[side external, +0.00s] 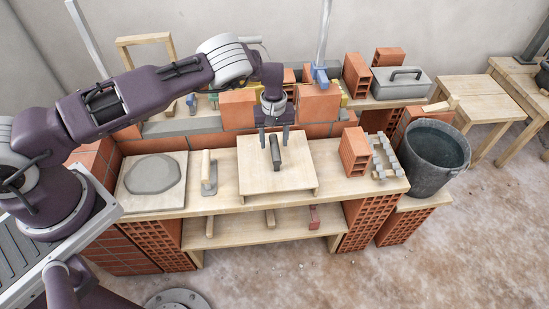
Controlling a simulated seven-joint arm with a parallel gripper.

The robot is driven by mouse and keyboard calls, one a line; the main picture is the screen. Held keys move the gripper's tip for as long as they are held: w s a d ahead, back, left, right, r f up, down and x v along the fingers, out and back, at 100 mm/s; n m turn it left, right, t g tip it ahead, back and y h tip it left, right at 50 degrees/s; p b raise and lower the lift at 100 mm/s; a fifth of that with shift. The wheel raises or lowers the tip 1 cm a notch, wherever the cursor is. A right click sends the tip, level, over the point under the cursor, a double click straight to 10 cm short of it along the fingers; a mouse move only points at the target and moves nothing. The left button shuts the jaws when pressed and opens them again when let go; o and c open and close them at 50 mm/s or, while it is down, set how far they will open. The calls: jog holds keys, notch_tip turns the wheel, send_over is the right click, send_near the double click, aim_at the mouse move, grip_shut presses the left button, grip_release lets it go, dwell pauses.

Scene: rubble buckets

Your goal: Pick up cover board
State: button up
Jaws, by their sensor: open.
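The cover board (255,172) is a pale wooden board with a dark upright handle (275,151) at its middle. It lies raised on thin edge strips on the wooden bench top. My gripper (274,137) points down over the board, its two fingers apart around or just behind the top of the handle. I cannot tell whether the fingers touch the handle. What is under the board is hidden.
Left of the board are a trowel (208,172) and a mortar slab on a pale board (129,205). Right are a hollow brick (354,151), grey metal pieces (385,158) and a dark bucket (436,146). A brick wall (314,110) stands close behind.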

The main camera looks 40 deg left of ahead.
aim_at(275, 143)
notch_tip(275, 143, down, 3)
jog(key=shift+d+f, duration=0.1)
grip_shut()
dwell(1.4)
